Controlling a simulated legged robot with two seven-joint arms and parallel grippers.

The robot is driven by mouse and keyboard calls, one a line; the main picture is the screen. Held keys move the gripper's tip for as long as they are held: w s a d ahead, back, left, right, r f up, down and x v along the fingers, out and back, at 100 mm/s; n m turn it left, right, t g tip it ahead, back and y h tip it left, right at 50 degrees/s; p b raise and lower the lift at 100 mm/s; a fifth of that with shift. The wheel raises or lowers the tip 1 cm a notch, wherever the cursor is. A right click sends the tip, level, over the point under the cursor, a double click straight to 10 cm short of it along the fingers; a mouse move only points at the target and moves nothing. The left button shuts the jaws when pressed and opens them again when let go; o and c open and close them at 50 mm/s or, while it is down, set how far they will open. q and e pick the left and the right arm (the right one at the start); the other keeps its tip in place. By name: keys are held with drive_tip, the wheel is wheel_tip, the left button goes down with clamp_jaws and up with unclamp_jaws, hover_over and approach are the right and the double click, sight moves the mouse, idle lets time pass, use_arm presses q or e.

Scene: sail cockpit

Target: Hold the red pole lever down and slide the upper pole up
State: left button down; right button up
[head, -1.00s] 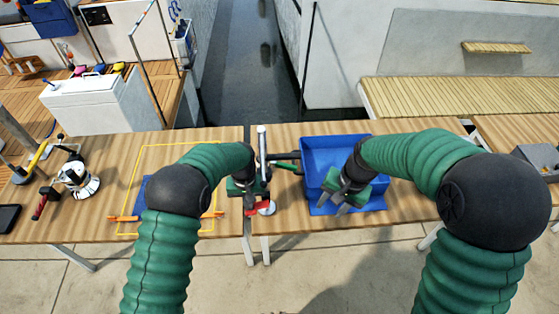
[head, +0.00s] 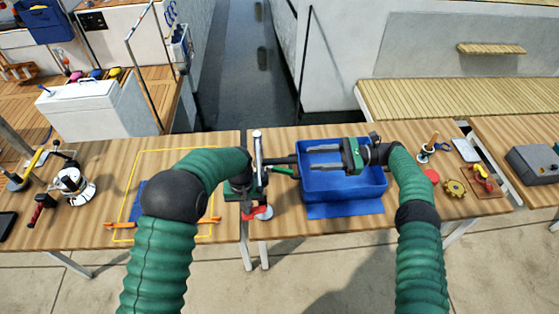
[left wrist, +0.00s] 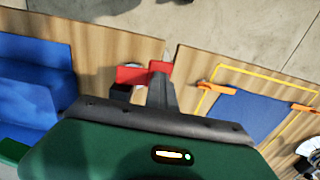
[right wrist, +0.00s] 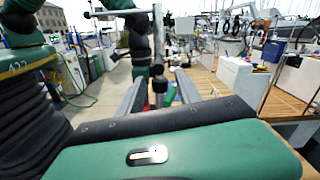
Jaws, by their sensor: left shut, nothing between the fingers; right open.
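The silver upper pole (head: 258,150) stands upright at the gap between the tables, with the red lever (head: 254,211) low on it. In the left wrist view red lever parts (left wrist: 145,73) lie right at my shut left fingertips; the exact contact is hard to tell. My left gripper (head: 247,207) holds nothing between its fingers. My right gripper (head: 307,157) is open above the blue bin, fingers pointing left toward the pole and apart from it. In the right wrist view the pole (right wrist: 158,40) and a black collar (right wrist: 160,86) show between the open fingers (right wrist: 158,90).
The blue bin (head: 345,185) stands right of the pole. A dark horizontal bar (head: 281,160) and a green handle (head: 284,171) lie between them. A yellow outline (head: 142,165) with a blue mat is at left.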

approach(263, 162)
drive_tip(key=a, duration=0.3)
drive_tip(key=a+f, duration=0.1)
drive_tip(key=a, duration=0.1)
drive_tip(key=shift+w+a, duration=0.2)
drive_tip(key=shift+w, duration=0.15)
drive_tip(key=shift+c, duration=0.3)
clamp_jaws()
drive_tip(key=shift+d, duration=0.1)
idle(0.5)
